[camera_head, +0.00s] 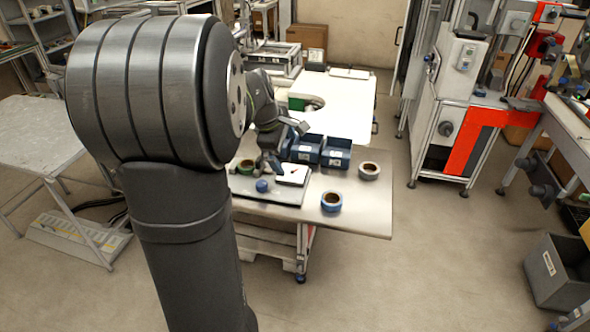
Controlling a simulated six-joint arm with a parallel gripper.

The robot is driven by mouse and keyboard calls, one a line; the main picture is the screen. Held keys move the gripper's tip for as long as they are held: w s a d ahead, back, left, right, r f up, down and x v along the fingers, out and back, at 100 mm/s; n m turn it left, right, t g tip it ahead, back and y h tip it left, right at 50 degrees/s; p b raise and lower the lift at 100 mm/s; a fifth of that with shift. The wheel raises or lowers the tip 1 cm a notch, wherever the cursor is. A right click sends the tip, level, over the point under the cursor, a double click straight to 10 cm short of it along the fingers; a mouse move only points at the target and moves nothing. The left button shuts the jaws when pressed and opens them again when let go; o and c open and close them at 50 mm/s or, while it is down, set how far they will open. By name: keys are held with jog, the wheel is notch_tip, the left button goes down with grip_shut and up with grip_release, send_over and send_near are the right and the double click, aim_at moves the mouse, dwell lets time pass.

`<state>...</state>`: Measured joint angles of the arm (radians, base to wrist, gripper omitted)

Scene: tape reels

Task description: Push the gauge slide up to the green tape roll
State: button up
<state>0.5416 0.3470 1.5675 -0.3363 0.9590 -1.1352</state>
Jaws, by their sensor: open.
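The green tape roll (246,167) stands at the left of the table, partly hidden behind my arm. A grey plate (275,195) lies at the table's front left. On it are a small blue knob (262,186) and a white block with a dark edge (293,175); I cannot tell which part is the gauge slide. My gripper (268,166) is small in view, pointing down just behind the blue knob and to the right of the green roll. It is open. I cannot tell whether it touches anything.
A blue tape roll (331,201) and a grey tape roll (369,171) lie to the right on the table (362,210). Blue bins (336,153) stand behind the plate.

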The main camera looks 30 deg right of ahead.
jog(key=v, duration=1)
dwell(1.3)
